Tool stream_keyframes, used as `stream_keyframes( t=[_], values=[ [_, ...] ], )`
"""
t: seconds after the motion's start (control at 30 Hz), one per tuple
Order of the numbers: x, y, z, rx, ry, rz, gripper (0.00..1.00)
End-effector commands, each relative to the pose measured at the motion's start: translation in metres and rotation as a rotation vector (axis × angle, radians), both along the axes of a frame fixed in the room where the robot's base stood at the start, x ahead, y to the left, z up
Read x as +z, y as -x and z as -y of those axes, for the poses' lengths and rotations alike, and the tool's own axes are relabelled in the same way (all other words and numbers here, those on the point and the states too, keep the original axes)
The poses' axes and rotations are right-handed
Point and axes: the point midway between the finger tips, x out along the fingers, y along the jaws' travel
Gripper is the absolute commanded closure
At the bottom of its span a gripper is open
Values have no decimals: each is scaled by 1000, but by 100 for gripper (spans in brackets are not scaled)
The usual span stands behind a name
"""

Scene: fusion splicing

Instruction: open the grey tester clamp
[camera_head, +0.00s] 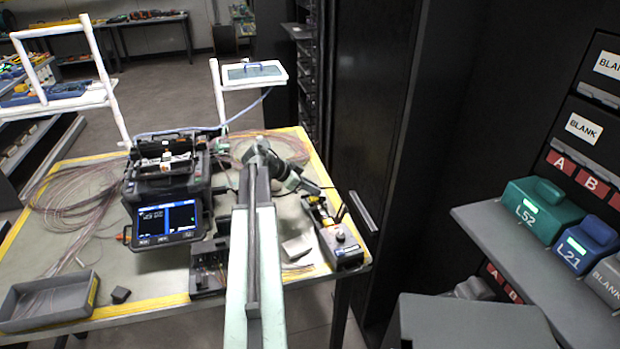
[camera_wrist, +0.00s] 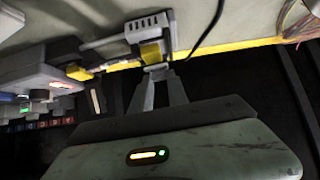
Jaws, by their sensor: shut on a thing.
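My gripper (camera_head: 314,196) reaches that far end from the left. In the wrist view my gripper (camera_wrist: 157,72) has its fingers drawn together at a small grey piece, seemingly part of the grey tester clamp (camera_wrist: 148,30), beside a yellow block (camera_wrist: 152,52). The clamp has a slotted grey top. The fingers hide the exact contact, and I cannot tell the clamp's opening angle.
A splicer with a lit screen (camera_head: 166,221) stands left of my arm, amid coiled fibres (camera_head: 85,190). A grey tray (camera_head: 50,302) sits at the table's front left. A dark cabinet is close to the right of the table. A shelf (camera_head: 545,262) with green and blue boxes is farther right.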

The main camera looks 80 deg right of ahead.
Motion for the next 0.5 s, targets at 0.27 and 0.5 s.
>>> stream_keyframes(
  t=[0.27,0.5],
  values=[
    [18,12,8,-4,-135,227,100],
    [19,22,15,-5,-250,423,100]
  ],
)
